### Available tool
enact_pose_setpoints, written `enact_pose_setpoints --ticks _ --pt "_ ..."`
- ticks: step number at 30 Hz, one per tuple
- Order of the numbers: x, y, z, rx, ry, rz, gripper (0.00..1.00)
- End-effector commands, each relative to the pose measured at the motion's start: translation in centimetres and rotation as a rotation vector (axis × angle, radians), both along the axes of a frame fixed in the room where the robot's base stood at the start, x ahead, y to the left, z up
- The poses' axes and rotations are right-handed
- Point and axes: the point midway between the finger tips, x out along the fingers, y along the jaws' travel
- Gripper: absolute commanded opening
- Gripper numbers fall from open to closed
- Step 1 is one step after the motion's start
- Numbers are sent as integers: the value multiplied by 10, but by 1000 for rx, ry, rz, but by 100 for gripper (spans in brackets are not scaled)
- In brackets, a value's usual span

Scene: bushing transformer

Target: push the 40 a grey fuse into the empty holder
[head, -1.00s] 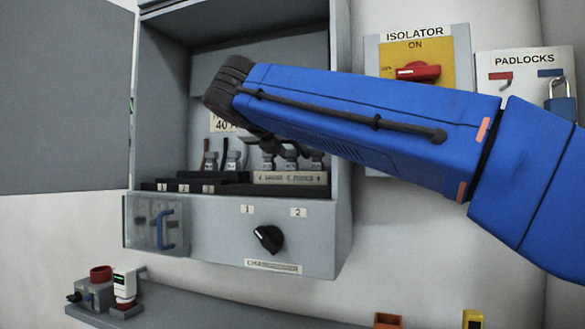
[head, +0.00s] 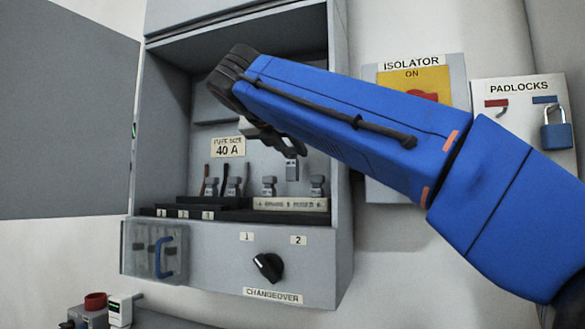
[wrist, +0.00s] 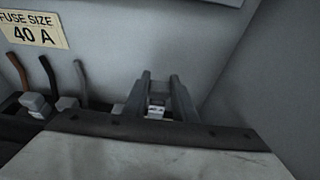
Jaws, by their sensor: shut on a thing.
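My gripper (head: 290,150) is shut on a grey fuse (head: 292,171) and holds it upright above the spare-fuse rack (head: 290,204). In the wrist view the fuse (wrist: 156,112) shows between the fingers of my gripper (wrist: 158,92). Two grey fuses remain in the rack, a left one (head: 268,187) and a right one (head: 316,186), with a gap between them. To the left, the black holder block (head: 190,213) carries two seated fuses, one (head: 211,187) and another (head: 232,187). The rightmost holder, by the third wire (head: 246,180), appears empty. Ratings on the fuses are unreadable.
A "FUSE SIZE 40 A" label (head: 228,147) is on the cabinet's back wall. The cabinet's right wall (head: 338,150) stands close beside my gripper. A changeover knob (head: 268,266) and a clear cover with blue handle (head: 155,250) are below.

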Motion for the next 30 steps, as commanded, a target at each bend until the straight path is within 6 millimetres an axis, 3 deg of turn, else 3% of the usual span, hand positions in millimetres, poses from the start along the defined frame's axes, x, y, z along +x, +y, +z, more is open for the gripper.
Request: enact_pose_setpoints --ticks 6,30 --pt "0 0 24 1 -1 0 1" --pt "0 0 76 1 -1 0 1"
